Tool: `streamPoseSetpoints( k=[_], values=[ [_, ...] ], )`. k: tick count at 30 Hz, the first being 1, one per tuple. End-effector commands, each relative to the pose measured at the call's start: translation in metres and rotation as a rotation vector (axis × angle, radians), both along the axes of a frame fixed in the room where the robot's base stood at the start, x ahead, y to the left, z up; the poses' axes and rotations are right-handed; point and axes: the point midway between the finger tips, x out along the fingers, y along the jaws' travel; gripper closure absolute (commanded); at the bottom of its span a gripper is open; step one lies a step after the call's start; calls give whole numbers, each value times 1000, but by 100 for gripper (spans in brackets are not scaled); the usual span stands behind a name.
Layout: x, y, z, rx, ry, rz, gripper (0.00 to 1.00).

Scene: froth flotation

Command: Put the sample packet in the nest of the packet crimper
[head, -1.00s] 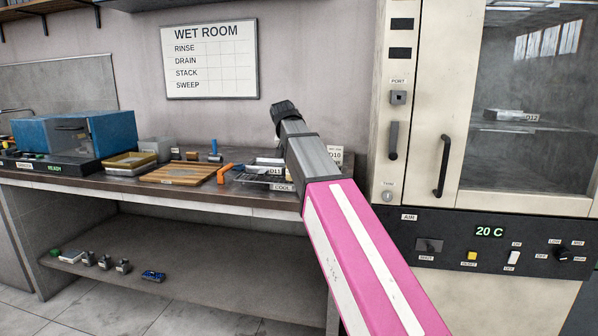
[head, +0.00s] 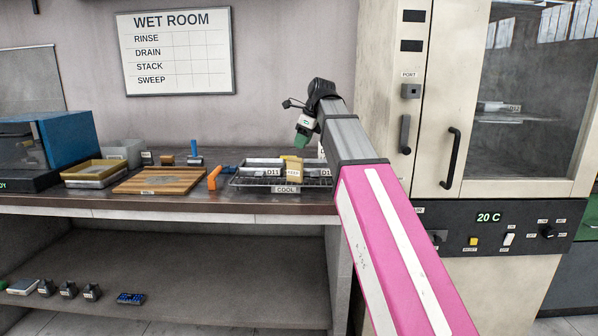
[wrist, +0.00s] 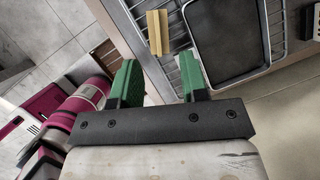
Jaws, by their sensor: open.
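My gripper (head: 303,132), with green fingers, hangs above the wire rack marked COOL at the right of the bench. It is open and empty; both green fingers also show apart in the wrist view (wrist: 158,84). A small tan item with a label (head: 293,170) is on the rack, below the gripper. It also shows in the wrist view (wrist: 157,32), ahead of the fingers and not touched by them. It may be the sample packet, but its label is too small to read. I cannot make out which thing is the packet crimper or its nest.
The COOL rack (head: 245,183) holds metal trays, one marked D11 (head: 258,172). An orange-handled item (head: 213,178), wooden board (head: 157,181), yellow-rimmed tray (head: 93,183) and blue machine (head: 72,145) stand to the left. The tall oven cabinet (head: 440,100) stands close on the right.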

Motion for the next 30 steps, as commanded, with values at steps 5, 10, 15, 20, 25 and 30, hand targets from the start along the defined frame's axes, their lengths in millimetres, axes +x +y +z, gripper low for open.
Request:
streamPoseSetpoints(
  k=[5,10,15,20,25,30],
  values=[
    [-3,2,1,36,33,-65,60],
    [-1,7,-13,36,38,-67,60],
    [3,16,-36,35,37,-66,60],
    [5,21,-49,35,34,-66,60],
    [6,23,-58,34,35,-67,60],
    [7,29,-79,34,36,-66,60]
  ],
)
